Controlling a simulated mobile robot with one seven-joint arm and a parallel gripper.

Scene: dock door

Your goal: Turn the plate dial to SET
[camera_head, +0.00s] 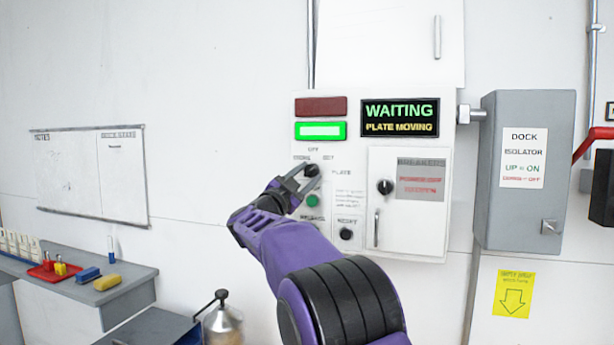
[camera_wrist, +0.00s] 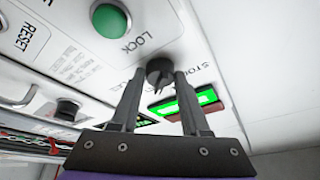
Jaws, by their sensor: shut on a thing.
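The plate dial (camera_head: 312,170) is a small black knob on the white control panel (camera_head: 450,170), below the label OFF and beside the word PLATE. The SET label (camera_head: 328,158) is to its upper right, with another label at its upper left. My gripper (camera_head: 306,179) reaches it from the lower left. In the wrist view, the dial (camera_wrist: 159,71) sits between my two fingertips, which are shut on it. A pointed tip shows on the dial, but I cannot tell which label it points at.
The display (camera_head: 400,117) reads WAITING, PLATE MOVING. The green lamp (camera_head: 320,130) is lit; the red lamp (camera_head: 321,107) is dark. A green button (camera_head: 313,201) and black RESET button (camera_head: 346,234) lie below the dial. The breaker door (camera_head: 409,220) and grey isolator box (camera_head: 520,205) are right.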

